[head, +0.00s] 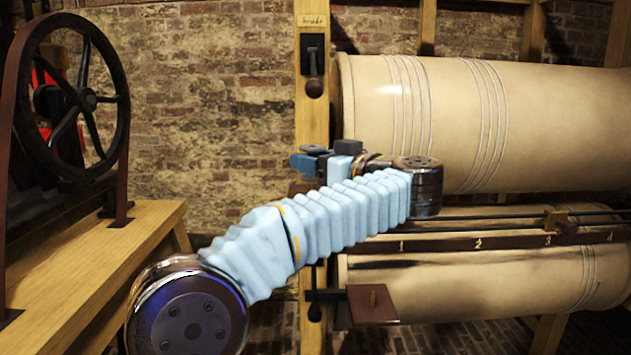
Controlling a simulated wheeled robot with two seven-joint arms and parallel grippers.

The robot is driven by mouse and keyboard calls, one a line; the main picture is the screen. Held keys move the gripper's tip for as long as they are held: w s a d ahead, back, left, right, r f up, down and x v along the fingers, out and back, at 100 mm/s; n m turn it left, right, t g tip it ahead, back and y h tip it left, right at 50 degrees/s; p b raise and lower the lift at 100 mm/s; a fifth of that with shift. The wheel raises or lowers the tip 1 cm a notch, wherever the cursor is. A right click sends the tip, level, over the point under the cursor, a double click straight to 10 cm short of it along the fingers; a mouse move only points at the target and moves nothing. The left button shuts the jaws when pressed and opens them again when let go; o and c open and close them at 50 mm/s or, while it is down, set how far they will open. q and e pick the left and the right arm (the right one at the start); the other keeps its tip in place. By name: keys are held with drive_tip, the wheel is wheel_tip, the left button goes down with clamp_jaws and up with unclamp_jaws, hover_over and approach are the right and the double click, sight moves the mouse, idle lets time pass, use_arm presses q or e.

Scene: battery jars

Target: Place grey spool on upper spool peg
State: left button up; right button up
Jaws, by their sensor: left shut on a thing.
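My left arm reaches in from the bottom left and bends back at its wrist. My left gripper (322,164) is beside the wooden post (312,125), in front of the brick wall and left of the upper drum. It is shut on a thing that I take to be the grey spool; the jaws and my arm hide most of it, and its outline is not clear. I cannot make out the upper spool peg; it may be hidden behind the gripper. My right gripper is not in view.
A large cream upper drum (540,120) and a lower drum (470,285) lie to the right, with a numbered rail (510,242) between them. A brake lever (314,75) is on the post. A brown plate (371,304) juts out below. A spoked wheel (85,100) stands on a bench (90,265) at left.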

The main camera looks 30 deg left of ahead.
use_arm(q)
wheel_tip(320, 180, down, 3)
drive_tip(key=shift+f, duration=0.15)
drive_tip(key=o, duration=1.1)
drive_tip(key=v, duration=1.2)
drive_tip(key=shift+b, duration=0.3)
